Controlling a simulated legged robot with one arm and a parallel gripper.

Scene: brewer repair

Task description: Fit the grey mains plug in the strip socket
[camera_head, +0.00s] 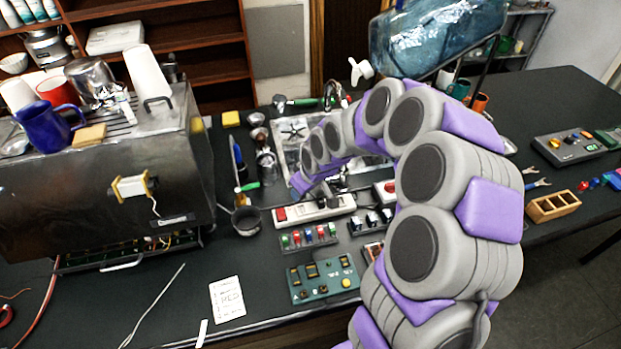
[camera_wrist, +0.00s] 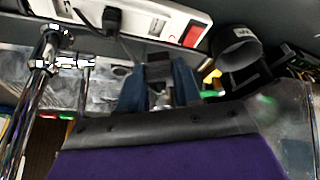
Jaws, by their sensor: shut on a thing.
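The white power strip (camera_head: 318,211) lies on the dark bench, with a red switch (camera_head: 282,213) at its left end. In the wrist view the strip (camera_wrist: 160,20) crosses the top, its red switch to the right. A black plug (camera_wrist: 112,19) sits in it. My gripper (camera_wrist: 158,88) is shut on a small dark grey block, apparently the grey mains plug (camera_wrist: 158,70), between its two bluish fingers. The plug appears just short of the strip's side, apart from it. In the head view my gripper (camera_head: 322,190) is just behind the strip; the plug is hidden there.
A steel brewer (camera_head: 90,190) stands at the left. A sink (camera_head: 300,135) lies behind my gripper. In front of the strip are a row of coloured switches (camera_head: 309,236) and a green control box (camera_head: 325,279). A dark cup (camera_head: 246,220) stands left of the strip.

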